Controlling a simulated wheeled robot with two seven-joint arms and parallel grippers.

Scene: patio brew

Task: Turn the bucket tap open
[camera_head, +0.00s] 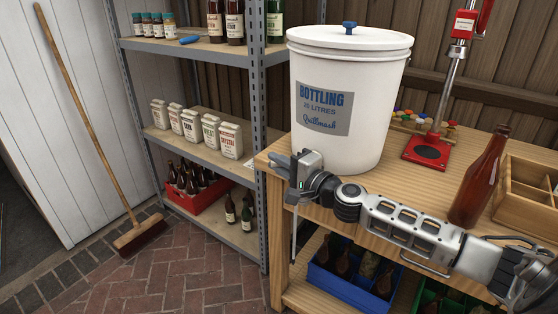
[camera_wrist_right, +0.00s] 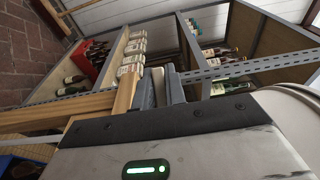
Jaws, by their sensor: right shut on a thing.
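The white bottling bucket (camera_head: 350,120) stands upright on the wooden bench (camera_head: 330,190), lid on, with a blue knob on top and a "BOTTLING 20 LITRES" label. My right gripper (camera_head: 282,166) is at the bucket's lower left side, by the bench's left edge, its arm coming in from the right. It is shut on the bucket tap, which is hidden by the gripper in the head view. In the right wrist view the two grey fingers (camera_wrist_right: 161,88) are close together; the tap cannot be made out. Its handle position cannot be told. My left gripper is out of view.
A brown bottle (camera_head: 480,178) stands tilted in the picture beside a wooden crate (camera_head: 524,208). A red capper (camera_head: 428,150) and bottle caps (camera_head: 408,119) are behind my right arm. A metal shelf (camera_head: 200,150) stands left of the bench. A broom (camera_head: 140,236) leans on the wall.

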